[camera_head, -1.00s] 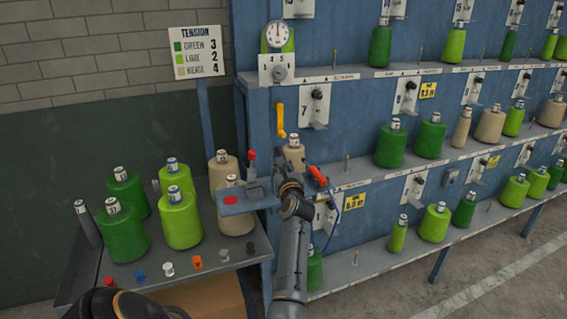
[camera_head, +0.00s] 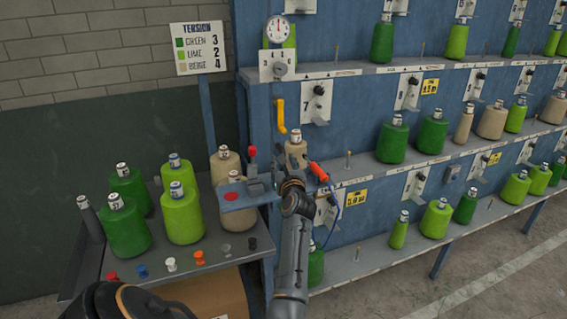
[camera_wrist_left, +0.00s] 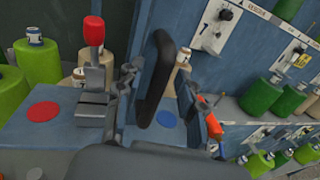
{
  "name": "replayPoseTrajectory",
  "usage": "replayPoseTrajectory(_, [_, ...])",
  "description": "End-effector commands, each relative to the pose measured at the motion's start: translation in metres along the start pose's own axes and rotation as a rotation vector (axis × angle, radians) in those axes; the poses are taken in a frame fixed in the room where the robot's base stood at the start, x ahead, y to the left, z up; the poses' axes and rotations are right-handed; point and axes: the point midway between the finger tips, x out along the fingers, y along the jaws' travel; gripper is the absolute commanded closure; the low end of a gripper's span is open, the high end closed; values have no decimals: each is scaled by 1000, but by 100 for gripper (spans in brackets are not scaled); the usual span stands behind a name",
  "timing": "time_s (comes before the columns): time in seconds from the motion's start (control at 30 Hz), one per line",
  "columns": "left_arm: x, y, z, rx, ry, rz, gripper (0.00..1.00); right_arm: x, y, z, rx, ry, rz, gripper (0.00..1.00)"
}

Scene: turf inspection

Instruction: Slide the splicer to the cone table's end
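The splicer (camera_head: 257,187) is a small grey device with a red-knobbed lever. In the left wrist view the splicer (camera_wrist_left: 95,102) stands between a red spot (camera_wrist_left: 44,115) at left and a blue spot (camera_wrist_left: 165,118) at right. My left gripper (camera_head: 277,184) is at the splicer's right side. In the wrist view its fingers (camera_wrist_left: 155,72) are apart, on either side of a black curved handle (camera_wrist_left: 157,85); I cannot tell whether they press on it. My right gripper is not seen.
Green, lime and beige cones stand on the table, with several coloured knobs (camera_head: 171,265) along its front. A red-orange tool (camera_head: 319,172) on a blue cord hangs just right of my gripper. The blue shelf rack (camera_head: 350,75) rises behind; a tension sign (camera_head: 200,48) stands left.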

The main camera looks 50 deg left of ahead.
Motion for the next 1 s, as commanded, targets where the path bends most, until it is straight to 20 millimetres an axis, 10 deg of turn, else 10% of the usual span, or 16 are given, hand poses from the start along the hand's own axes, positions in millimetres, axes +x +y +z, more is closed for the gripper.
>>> replayPoseTrajectory(0.43, [-66,-1,-2,0,3,-2,62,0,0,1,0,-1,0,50])
replayPoseTrajectory(1.0, [-73,-1,-1,1,2,-1,62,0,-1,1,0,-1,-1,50])
